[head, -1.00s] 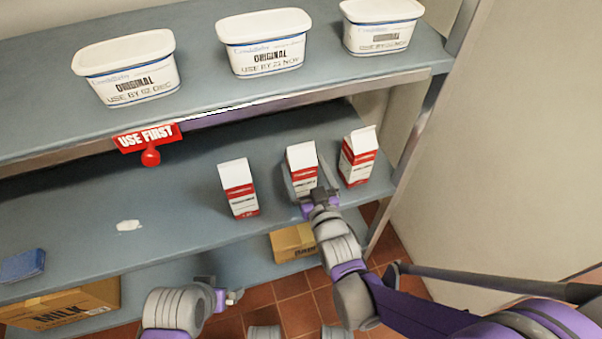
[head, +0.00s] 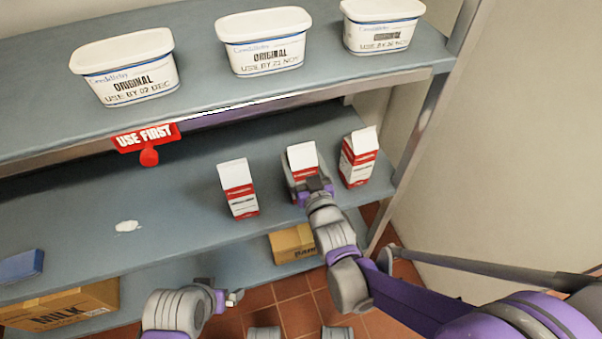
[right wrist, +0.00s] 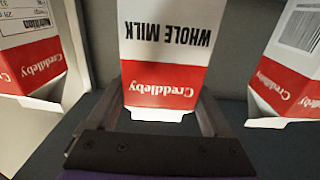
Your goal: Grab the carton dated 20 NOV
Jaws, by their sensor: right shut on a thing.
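Three red-and-white milk cartons stand in a row on the middle shelf: a left one (head: 239,188), a middle one (head: 302,159) and a right one (head: 358,157). My right gripper (head: 307,182) is shut on the middle carton, with one finger on each side of it. In the right wrist view the middle carton (right wrist: 165,60) shows "WHOLE MILK" and "Creddleby" upside down between the fingers. No date can be read on any carton. My left gripper (head: 228,298) is low in front of the shelves, away from the cartons; its jaw state is unclear.
White tubs (head: 262,42) stand on the shelf above. A red "USE FIRST" sign (head: 146,137) hangs at that shelf's edge. A blue item (head: 21,266) and a white patch (head: 128,226) are at the left. Cardboard boxes (head: 62,305) sit below. The neighbouring cartons are close on both sides.

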